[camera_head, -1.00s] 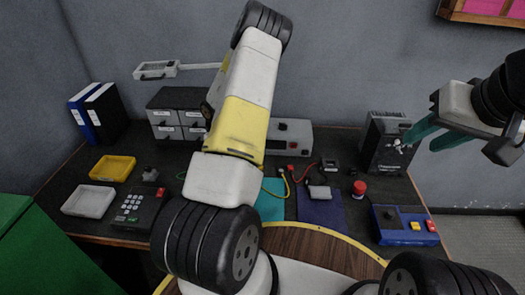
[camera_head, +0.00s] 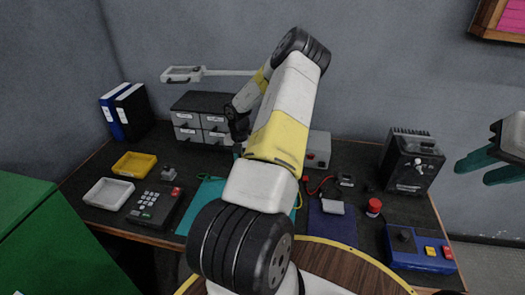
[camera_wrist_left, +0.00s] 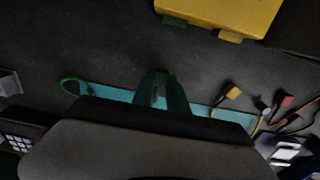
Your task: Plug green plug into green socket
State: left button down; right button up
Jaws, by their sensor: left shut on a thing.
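My left gripper (camera_wrist_left: 160,92) shows in the left wrist view with green fingers closed over the teal mat (camera_wrist_left: 120,97). It appears shut on the green plug, which is mostly hidden between the fingers. A green cable (camera_wrist_left: 70,82) loops out at the mat's left. A yellow box (camera_wrist_left: 225,12) lies beyond the gripper at upper right; on its near side are a green socket-like block (camera_wrist_left: 174,20) and a yellow one. In the head view, my left arm hides that box. My right gripper (camera_head: 488,165) is open and empty at the far right.
A yellow plug (camera_wrist_left: 232,93), a black plug (camera_wrist_left: 262,104) and a red plug (camera_wrist_left: 286,102) lie right of the gripper. Grey drawers (camera_head: 203,118) stand at the back, and a dark device (camera_head: 411,160) at right. Dark tabletop between gripper and yellow box is clear.

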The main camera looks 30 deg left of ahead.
pick_arm(q)
jog(key=shift+w+a, duration=0.25)
jog(key=shift+w, duration=0.55)
jog(key=shift+w+a, duration=0.25)
jog(key=shift+w, duration=0.5)
jog(key=shift+w+a, duration=0.25)
jog(key=shift+w, duration=0.55)
jog(key=shift+w+a, duration=0.15)
jog(key=shift+w, duration=0.35)
dwell(0.4)
jog(key=c, duration=1.2)
grip_release()
jog(key=shift+c, duration=0.2)
jog(key=shift+r, duration=0.1)
notch_tip(320, 180, up, 8)
